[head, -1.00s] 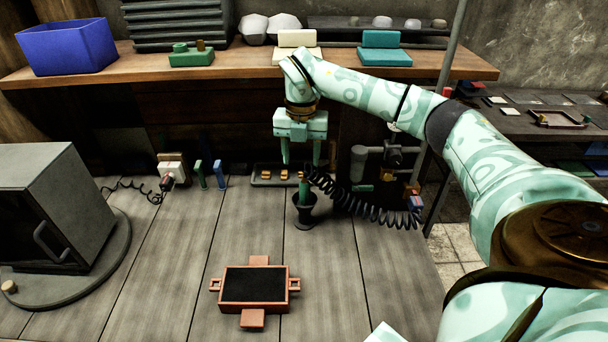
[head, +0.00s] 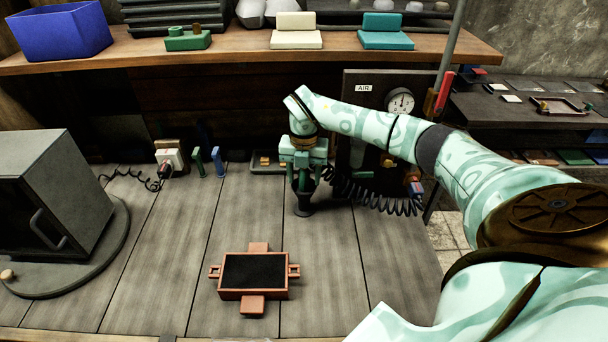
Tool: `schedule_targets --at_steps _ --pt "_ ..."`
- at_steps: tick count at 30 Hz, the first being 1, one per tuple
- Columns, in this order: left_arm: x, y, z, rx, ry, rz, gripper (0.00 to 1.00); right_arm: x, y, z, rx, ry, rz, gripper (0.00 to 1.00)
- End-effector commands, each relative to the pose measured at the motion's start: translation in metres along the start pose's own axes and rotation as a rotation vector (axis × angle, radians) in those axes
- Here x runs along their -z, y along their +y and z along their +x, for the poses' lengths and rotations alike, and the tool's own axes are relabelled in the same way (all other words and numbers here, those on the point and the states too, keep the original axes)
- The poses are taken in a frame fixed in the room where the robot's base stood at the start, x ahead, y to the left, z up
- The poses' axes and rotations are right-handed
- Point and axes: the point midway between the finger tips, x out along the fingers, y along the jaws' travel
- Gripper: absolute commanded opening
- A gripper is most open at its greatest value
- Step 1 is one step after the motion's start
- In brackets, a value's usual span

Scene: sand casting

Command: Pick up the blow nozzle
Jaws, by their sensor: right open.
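The blow nozzle stands in a dark cup-like holder (head: 303,205) on the workbench, with a black coiled hose (head: 375,199) running from it to the right. My right gripper (head: 303,184) is open and pointing down at the holder, its fingers low around the nozzle's place. The nozzle itself is mostly hidden by the gripper, so I cannot tell whether the fingers touch it. My left gripper is not in view.
A red-brown flask with dark sand (head: 253,277) lies on the bench in front. A grey oven-like box (head: 60,205) stands at left. An air panel with a gauge (head: 400,101) is behind my right arm. The shelf (head: 230,61) crosses above.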

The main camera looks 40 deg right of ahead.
Motion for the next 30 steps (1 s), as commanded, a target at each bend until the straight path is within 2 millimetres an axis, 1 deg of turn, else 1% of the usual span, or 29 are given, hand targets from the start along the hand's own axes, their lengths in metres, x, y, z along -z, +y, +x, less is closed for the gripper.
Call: schedule_targets --at_steps 3,4,5,6,9,17,20,23,27,30 --pt "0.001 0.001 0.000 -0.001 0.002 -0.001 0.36 0.000 0.000 -0.001 0.000 0.000 0.000 0.51" --pt "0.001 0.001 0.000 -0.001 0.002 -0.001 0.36 0.000 0.000 -0.001 0.000 0.000 0.000 0.49" --pt "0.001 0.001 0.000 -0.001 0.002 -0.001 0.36 0.000 0.000 -0.001 0.000 0.000 0.000 0.40" --pt "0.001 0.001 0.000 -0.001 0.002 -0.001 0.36 0.000 0.000 -0.001 0.000 0.000 0.000 0.29" --pt "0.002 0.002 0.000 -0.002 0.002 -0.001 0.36 0.000 0.000 -0.001 0.000 0.000 0.000 0.03" --pt "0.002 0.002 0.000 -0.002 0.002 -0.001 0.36 0.000 0.000 -0.002 -0.001 0.000 0.001 0.03" --pt "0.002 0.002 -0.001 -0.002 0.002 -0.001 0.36 -0.001 0.000 -0.009 -0.002 -0.002 0.001 0.03" --pt "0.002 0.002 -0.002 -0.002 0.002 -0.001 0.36 -0.001 0.000 -0.028 -0.003 -0.004 0.000 0.03" --pt "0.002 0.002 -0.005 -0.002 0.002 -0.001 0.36 -0.002 0.000 -0.061 -0.004 -0.005 0.001 0.03" --pt "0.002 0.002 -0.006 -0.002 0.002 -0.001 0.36 -0.001 0.000 -0.080 -0.003 -0.003 0.000 0.03"
